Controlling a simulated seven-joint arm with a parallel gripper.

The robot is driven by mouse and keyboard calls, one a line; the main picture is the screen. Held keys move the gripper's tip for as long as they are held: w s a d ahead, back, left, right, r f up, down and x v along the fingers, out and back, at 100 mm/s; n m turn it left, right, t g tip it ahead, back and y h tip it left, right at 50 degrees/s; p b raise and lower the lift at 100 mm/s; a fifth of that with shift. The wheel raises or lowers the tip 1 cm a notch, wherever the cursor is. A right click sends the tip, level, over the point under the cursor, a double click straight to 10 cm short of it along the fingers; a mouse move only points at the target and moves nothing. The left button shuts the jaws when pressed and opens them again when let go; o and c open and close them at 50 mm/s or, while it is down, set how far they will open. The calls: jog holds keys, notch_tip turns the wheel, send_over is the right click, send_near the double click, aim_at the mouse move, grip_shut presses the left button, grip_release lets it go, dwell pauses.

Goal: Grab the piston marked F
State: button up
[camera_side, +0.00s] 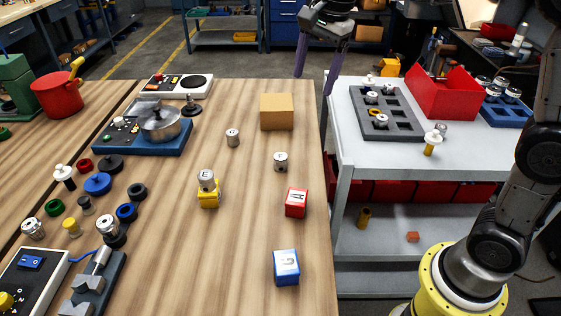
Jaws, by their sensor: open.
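A silver piston (207,179) with a dark letter on its side stands on a yellow block (208,200) on the wooden table; the letter looks like an E or F. Another silver piston (232,138) stands farther back, and a third silver piston (281,161) stands to the right; their marks are too small to read. My gripper (313,85) hangs at the top centre, near the table's far right corner, with its two purple fingers apart and nothing between them. It is away from all of these pistons.
A cardboard box (277,112), a red block (296,203) and a blue block (286,267) stand along the table's right side. A pot (160,122) and several rings and parts crowd the left. A grey tray (404,135) and red bin (437,94) sit on the cart.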

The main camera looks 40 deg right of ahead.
jog(key=w+a+f+g, duration=0.1)
jog(key=w+a+f, duration=0.1)
jog(key=w+f, duration=0.5)
jog(key=g, duration=0.1)
send_over(280, 156)
jog(key=f, duration=1.1)
jog(key=shift+d+f, duration=0.1)
jog(key=shift+d, duration=0.2)
jog(key=shift+a+f, duration=0.2)
jog(key=shift+f, duration=3)
jog(key=shift+r, duration=0.1)
grip_shut()
